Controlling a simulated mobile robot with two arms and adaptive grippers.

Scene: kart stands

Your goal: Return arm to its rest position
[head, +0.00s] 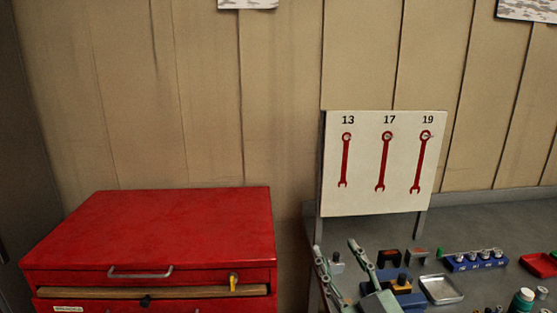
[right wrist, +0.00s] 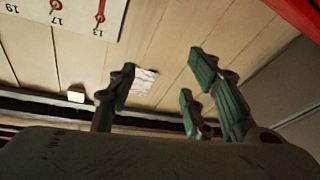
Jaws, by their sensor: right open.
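My right gripper (head: 336,250) is at the bottom middle of the head view, its green-grey fingers spread apart with nothing between them. In the right wrist view the fingers of my right gripper (right wrist: 157,82) are also apart and empty, with the plank wall behind them. The gripper is in front of and below the white board (head: 362,195), clear of it. My left gripper is in neither view.
The board carries red wrench shapes marked 13 (head: 345,160), 17 (head: 383,165) and 19 (head: 421,165). A red tool cabinet (head: 160,230) stands left. Blue holder (head: 475,262), metal tray (head: 440,289), red tray (head: 540,265) and green bottle (head: 521,300) crowd the grey bench (head: 470,228).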

